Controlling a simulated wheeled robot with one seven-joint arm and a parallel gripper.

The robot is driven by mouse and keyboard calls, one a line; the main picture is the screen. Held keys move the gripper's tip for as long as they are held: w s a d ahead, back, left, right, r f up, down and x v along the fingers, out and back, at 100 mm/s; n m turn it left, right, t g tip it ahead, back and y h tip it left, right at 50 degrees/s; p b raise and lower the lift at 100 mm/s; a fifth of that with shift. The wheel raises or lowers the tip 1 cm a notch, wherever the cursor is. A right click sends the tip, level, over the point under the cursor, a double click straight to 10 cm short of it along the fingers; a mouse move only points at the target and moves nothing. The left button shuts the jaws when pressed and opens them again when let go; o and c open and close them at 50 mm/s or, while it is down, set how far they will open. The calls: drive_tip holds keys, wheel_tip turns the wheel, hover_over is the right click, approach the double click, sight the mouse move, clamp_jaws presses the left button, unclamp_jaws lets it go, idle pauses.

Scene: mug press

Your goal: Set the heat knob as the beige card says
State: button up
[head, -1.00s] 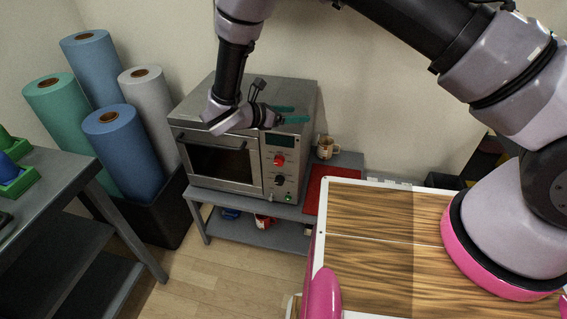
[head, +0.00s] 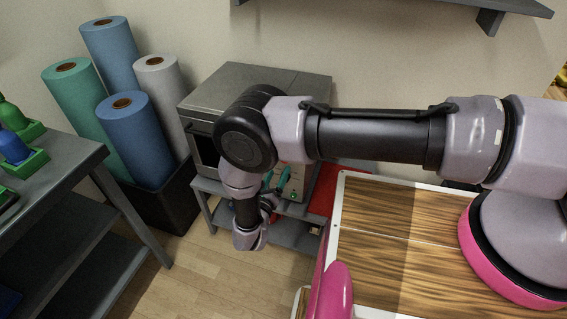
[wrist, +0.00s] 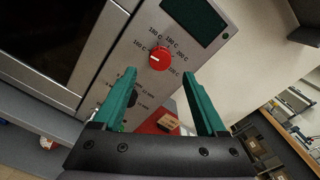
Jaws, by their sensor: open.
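In the head view my gripper (head: 278,182) is in front of the oven (head: 285,82), and my arm hides the knob. I cannot make out the beige card.
A black knob (wrist: 130,87) is partly behind the left finger. A dark display (wrist: 196,18) is above the heat knob. A red mat (head: 322,190) lies right of the oven. Paper rolls (head: 135,138) stand left, and a wood-topped table (head: 375,215) is at right.

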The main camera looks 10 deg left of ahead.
drive_tip(key=w, duration=0.6)
drive_tip(key=shift+d, duration=0.2)
clamp_jaws()
